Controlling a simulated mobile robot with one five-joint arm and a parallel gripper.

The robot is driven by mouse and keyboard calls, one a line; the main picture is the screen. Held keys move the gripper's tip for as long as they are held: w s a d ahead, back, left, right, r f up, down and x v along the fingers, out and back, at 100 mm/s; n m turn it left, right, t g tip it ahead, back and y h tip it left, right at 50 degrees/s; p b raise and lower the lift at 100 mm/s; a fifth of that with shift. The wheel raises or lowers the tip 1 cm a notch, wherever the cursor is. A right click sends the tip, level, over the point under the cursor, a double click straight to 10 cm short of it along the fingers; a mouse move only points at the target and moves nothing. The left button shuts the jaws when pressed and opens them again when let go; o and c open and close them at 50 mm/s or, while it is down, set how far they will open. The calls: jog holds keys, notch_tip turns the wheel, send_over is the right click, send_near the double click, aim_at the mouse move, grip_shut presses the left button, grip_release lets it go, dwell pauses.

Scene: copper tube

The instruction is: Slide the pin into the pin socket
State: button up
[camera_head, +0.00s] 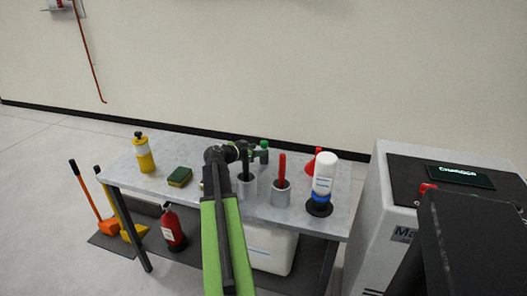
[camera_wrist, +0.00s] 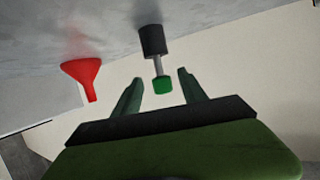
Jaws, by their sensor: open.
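A metal pin with a green end (camera_wrist: 162,86) shows in the wrist view, its shaft running into a black cylinder (camera_wrist: 152,40) at the grey table surface. I cannot tell whether this cylinder is the pin socket or a holder. My gripper (camera_wrist: 161,78) is open, with one finger on each side of the green end and a gap to both. In the head view, the green end (camera_head: 264,144) shows just past my gripper (camera_head: 257,154), near the back of the table. My arm and gripper hide the lower part there.
A grey machine (camera_head: 372,220) stands right.

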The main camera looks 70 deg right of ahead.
jog(key=b+x, duration=0.1)
jog(key=x, duration=0.1)
jog(key=b+x, duration=0.1)
jog(key=x, duration=0.2)
jog(key=shift+f, duration=0.3)
jog(key=shift+r, duration=0.1)
jog(key=shift+c, duration=0.3)
grip_shut()
